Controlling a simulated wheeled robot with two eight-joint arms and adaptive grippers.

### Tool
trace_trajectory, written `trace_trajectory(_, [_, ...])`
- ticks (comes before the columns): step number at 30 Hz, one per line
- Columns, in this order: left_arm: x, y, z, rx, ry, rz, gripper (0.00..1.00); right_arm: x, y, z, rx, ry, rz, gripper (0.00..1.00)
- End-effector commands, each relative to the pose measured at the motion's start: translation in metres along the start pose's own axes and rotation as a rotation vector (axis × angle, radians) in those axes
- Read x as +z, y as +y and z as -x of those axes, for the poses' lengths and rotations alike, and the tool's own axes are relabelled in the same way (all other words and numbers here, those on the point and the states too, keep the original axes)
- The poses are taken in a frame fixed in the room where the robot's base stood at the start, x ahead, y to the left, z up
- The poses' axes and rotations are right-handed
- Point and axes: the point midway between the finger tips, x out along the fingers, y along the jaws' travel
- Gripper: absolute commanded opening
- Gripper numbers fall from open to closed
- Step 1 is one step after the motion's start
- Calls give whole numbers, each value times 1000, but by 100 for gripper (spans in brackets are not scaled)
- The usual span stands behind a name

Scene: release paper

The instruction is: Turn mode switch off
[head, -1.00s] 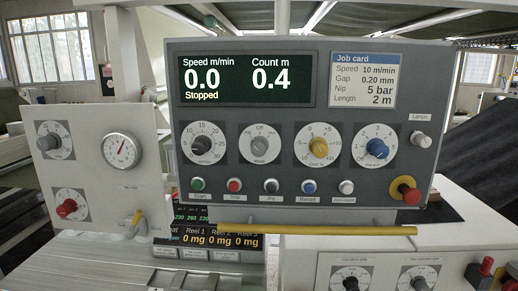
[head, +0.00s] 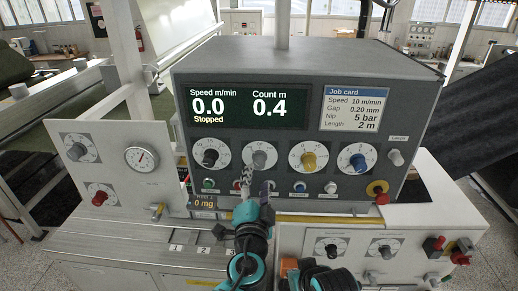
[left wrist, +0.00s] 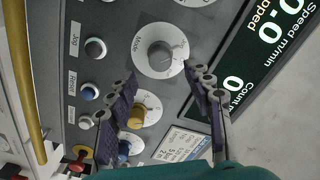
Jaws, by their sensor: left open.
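The mode switch (head: 259,156) is a grey knob on a round white dial, in the row of knobs under the display. In the left wrist view the mode switch (left wrist: 161,56) is at upper middle; its pointer direction is too small to tell. My left gripper (head: 255,184) is open and empty, in front of the panel just below the switch in the head view. In the left wrist view the fingers of the left gripper (left wrist: 158,82) are spread, with the knob between and beyond their tips. I cannot tell whether they touch the panel. My right gripper's fingers are not in view.
A black knob (head: 210,154) is left of the switch and a yellow knob (head: 309,158) right of it. Small buttons (head: 298,187) line the panel below. The red emergency button (head: 381,194) is at lower right. A yellow bar (head: 300,217) runs below the panel.

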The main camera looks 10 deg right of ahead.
Motion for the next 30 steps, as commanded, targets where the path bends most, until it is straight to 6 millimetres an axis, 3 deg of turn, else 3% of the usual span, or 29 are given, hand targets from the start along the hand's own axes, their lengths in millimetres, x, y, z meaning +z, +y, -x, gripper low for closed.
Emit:
trace_trajectory(15, [0,0,-70,-1,1,-3,51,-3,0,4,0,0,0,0])
trace_trajectory(26, [0,1,-77,-1,2,-3,51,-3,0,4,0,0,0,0])
trace_trajectory(30, [0,0,-77,-1,1,-3,17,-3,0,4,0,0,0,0])
